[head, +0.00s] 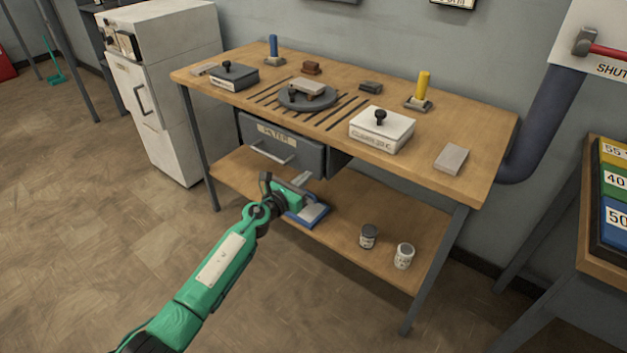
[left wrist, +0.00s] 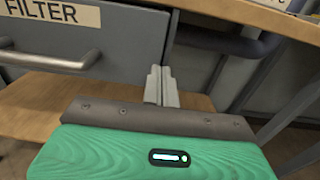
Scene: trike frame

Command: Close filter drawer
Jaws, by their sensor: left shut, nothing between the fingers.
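The grey filter drawer (head: 310,158) hangs under the workbench top, with a "FILTER" label and a bar handle (head: 273,152). Its front stands forward of the dark housing beside it, so it looks partly pulled out. In the left wrist view the drawer front (left wrist: 125,35) fills the upper left, with its handle (left wrist: 50,62) at the left. My left gripper (head: 301,180) is just below and in front of the drawer's lower right part. Its fingers (left wrist: 160,82) are together and empty, right of the handle; whether they touch the drawer I cannot tell. My right gripper is out of view.
The workbench top (head: 450,125) holds a white box (head: 381,133), a round grey plate and small blocks. A white cabinet (head: 165,90) stands left. The floor in front is clear.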

